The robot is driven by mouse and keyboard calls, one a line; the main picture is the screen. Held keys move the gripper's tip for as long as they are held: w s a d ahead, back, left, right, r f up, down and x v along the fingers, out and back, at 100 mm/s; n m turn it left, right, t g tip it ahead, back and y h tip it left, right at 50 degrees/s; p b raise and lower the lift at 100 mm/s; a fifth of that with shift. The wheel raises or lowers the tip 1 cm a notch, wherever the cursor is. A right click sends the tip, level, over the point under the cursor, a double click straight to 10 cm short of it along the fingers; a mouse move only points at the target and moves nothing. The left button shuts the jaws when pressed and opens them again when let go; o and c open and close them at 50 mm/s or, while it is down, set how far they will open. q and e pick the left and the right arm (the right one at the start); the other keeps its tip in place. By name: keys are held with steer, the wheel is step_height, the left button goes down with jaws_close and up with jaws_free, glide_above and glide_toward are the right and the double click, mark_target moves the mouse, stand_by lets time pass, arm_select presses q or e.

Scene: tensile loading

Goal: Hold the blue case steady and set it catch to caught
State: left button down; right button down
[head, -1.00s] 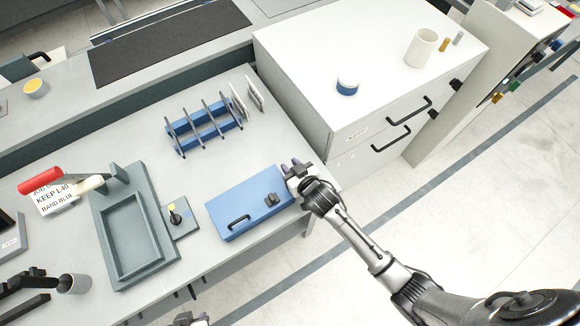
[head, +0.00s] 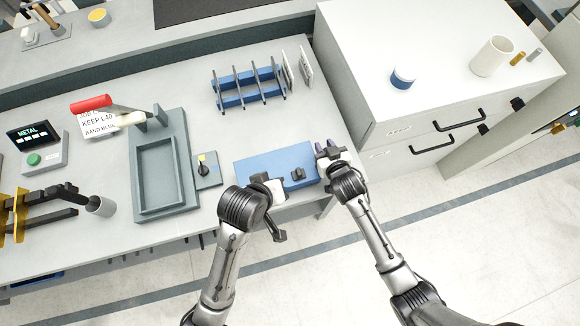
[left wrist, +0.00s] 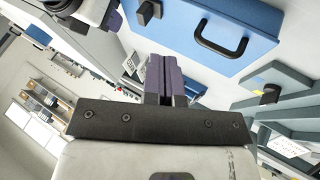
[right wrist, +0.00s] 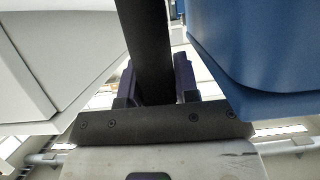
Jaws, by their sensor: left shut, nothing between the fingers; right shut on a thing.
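The blue case (head: 270,162) lies on the bench near its front right corner. Its dark catch (head: 298,174) shows on the top face; whether it is caught cannot be told. In the left wrist view the catch (left wrist: 148,12) and the black handle (left wrist: 222,42) show on the blue case. My left gripper (left wrist: 166,75) is shut and empty, close to the case's front side. My right gripper (head: 327,149) is at the case's right end. In the right wrist view it is shut on a dark bar (right wrist: 148,45) beside the blue wall; what the bar belongs to is unclear.
A grey tray fixture (head: 160,205) and a small plate with a knob (head: 204,170) stand left of the case. A blue rack (head: 248,82) stands behind it. A white cabinet (head: 440,45) stands to the right. Bare bench top lies between rack and case.

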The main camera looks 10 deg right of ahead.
mark_target(294, 173)
arm_select(q)
steer(key=shift+w+d+r, duration=0.1)
steer(key=shift+d, duration=0.15)
steer(key=shift+x, duration=5.05)
steer(key=d, duration=0.3)
steer(key=shift+w+d+r, duration=0.1)
steer(key=shift+w+d, duration=0.1)
steer(key=shift+w, duration=0.05)
steer(key=shift+r, duration=0.1)
steer(key=v, duration=0.9)
steer(key=shift+s+a+r, duration=0.2)
steer(key=shift+a+r, duration=0.05)
steer(key=shift+a, duration=0.05)
